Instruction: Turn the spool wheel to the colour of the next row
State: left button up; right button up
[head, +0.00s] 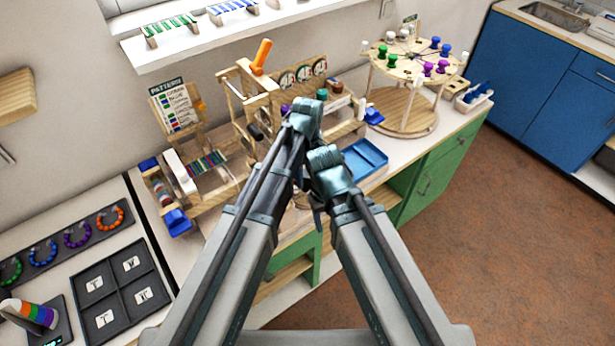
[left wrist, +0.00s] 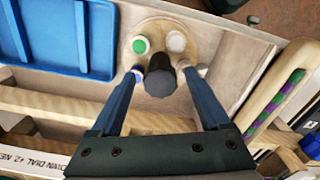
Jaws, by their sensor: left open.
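In the head view my arms hide most of this wheel. A pattern card (head: 177,107) with coloured rows stands at the back left.
A blue tray (head: 365,160) lies right of my arms; it also shows in the left wrist view (left wrist: 70,40). A round two-level stand (head: 400,68) with coloured spools stands at the back right. A wooden loom with coloured beads (head: 207,163) is to the left.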

pick_arm(q)
grip_shut()
dwell(0.4)
